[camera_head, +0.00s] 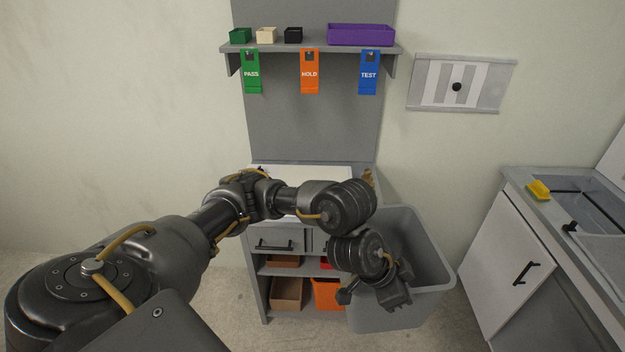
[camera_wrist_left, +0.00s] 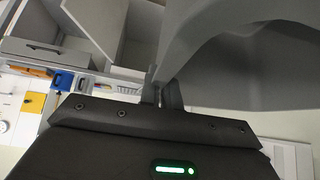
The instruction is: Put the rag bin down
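The rag bin (camera_head: 432,250) is a large grey open-topped tub to the right of the shelf unit in the head view. My left gripper (camera_head: 392,293) is at its near left side. In the left wrist view the two fingers (camera_wrist_left: 162,95) are close together with the thin wall of the rag bin (camera_wrist_left: 235,65) between them, so the gripper is shut on it. The bin looks slightly tilted. Whether its base touches the floor I cannot tell. My right gripper is not in view.
A grey shelf unit (camera_head: 262,270) with drawers and orange and brown boxes stands behind my arm. A sink cabinet (camera_head: 510,240) with a yellow block on top is at the right.

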